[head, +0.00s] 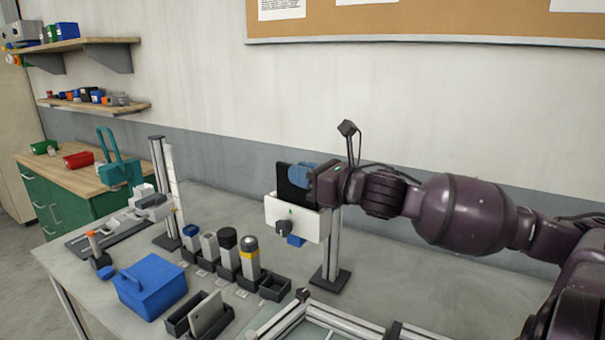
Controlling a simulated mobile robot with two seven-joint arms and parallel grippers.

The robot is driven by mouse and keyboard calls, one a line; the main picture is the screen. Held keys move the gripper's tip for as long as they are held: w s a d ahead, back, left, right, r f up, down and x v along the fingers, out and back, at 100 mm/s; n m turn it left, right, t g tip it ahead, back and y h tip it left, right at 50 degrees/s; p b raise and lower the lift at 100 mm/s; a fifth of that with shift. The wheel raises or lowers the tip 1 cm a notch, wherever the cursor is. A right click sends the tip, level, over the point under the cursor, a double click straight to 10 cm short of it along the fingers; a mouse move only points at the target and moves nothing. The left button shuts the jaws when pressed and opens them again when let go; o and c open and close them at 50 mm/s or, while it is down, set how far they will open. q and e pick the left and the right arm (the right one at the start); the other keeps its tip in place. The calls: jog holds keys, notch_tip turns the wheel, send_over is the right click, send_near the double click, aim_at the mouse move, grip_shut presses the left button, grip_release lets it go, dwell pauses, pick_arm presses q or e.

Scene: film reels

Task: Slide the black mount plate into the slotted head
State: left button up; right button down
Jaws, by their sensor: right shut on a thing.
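The black mount plate (284,181) stands upright at the top of the white slotted head (285,219). Its lower part is hidden by the head's front face, and I cannot tell how deep it sits in the slot or whether it is just behind it. The head has a dark knob on its front and sits on a metal post (332,255). My right gripper (303,177) comes in from the right and is shut on the plate's upper part, with its blue fingers showing. My left gripper is not in view.
On the table (230,206), several grey and black cylinders stand in holders left of the post. A blue box (150,283), a dark tray (200,315) and a metal frame (340,322) lie at the front. A second post (166,190) stands at left. The wall is behind.

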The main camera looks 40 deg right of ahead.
dwell(0.6)
jog(key=shift+f, duration=0.6)
jog(key=c, duration=1.4)
grip_release()
jog(key=shift+s+d+p, duration=0.25)
jog(key=shift+s+p, duration=0.55)
jog(key=shift+s, duration=0.45)
jog(key=s+p, duration=0.1)
jog(key=s, duration=0.1)
jog(key=s+d+p, duration=0.1)
jog(key=s, duration=0.2)
jog(key=s+p, duration=0.1)
jog(key=s, duration=0.2)
jog(key=shift+s+d, duration=0.2)
jog(key=shift+d, duration=0.1)
